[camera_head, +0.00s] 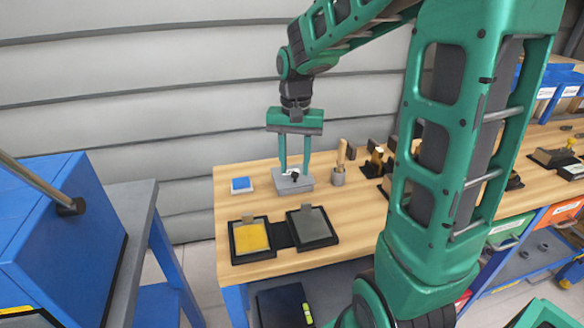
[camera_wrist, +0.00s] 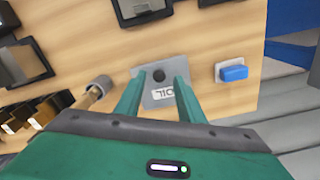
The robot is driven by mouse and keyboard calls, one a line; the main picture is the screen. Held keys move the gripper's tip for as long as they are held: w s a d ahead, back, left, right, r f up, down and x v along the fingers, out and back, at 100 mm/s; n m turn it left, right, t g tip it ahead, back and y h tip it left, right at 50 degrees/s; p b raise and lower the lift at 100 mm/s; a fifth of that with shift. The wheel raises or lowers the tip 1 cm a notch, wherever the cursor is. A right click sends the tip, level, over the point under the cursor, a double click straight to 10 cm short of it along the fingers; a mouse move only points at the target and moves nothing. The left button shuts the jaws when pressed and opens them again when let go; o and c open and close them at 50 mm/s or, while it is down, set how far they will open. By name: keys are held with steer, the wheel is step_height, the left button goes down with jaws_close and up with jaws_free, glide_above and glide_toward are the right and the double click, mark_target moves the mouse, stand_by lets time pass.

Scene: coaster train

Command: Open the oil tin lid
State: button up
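The oil tin (camera_head: 282,187) is a low grey box on the wooden bench, marked OIL on top in the wrist view (camera_wrist: 148,103). A small dark knob (camera_wrist: 159,75) stands on its lid, which looks closed. My gripper (camera_head: 294,171) is open, pointing down over the tin. Its two green fingers are spread, one on each side of the knob in the wrist view (camera_wrist: 158,84). I see no contact between the fingers and the knob, and the exact height of the fingertips above the lid is hard to tell.
A blue block on a pale base (camera_head: 241,184) lies left of the tin. A cup with a wooden-handled tool (camera_head: 338,177) stands to the right. Two black-framed trays, one yellow (camera_head: 251,238) and one grey (camera_head: 312,227), lie in front. Dark parts (camera_head: 376,160) stand farther right.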

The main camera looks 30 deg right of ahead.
steer(key=shift+f, duration=0.65)
jaws_close()
